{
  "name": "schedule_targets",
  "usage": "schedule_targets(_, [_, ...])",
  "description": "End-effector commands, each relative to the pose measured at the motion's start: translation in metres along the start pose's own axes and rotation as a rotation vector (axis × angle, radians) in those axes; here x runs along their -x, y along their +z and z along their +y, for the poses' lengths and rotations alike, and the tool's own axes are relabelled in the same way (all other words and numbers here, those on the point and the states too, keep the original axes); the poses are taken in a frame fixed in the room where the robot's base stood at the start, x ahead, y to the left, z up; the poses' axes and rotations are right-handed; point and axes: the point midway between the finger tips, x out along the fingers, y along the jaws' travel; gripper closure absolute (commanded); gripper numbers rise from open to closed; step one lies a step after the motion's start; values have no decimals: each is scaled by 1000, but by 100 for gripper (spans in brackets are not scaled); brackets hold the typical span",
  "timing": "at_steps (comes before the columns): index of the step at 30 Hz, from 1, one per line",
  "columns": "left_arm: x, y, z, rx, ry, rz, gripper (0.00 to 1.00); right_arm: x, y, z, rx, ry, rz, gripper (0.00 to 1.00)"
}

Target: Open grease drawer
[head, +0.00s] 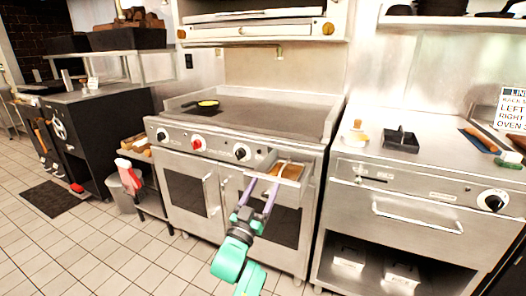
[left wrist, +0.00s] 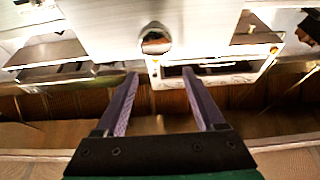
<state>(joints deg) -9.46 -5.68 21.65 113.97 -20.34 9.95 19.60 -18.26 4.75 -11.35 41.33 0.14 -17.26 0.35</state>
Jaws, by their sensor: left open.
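The grease drawer (head: 291,192) is a steel box that sticks out from the griddle's front panel, right of the knobs. It stands open, with brown contents showing inside. My left gripper (head: 265,181) has purple fingers and is at the drawer's front edge, fingers apart. In the left wrist view the open fingers (left wrist: 158,73) reach toward a pale metal face with a round knob-like part. I cannot tell there whether they touch the drawer. My right gripper is not in view.
A steel counter unit (head: 412,196) is at right. A grey bin (head: 127,189) stands at left. Tiled floor is clear in front.

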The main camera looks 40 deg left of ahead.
Motion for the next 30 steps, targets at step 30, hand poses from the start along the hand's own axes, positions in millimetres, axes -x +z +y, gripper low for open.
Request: schedule_targets(30, [-58, -142, 0, 0, 0, 0, 29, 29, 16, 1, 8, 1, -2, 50])
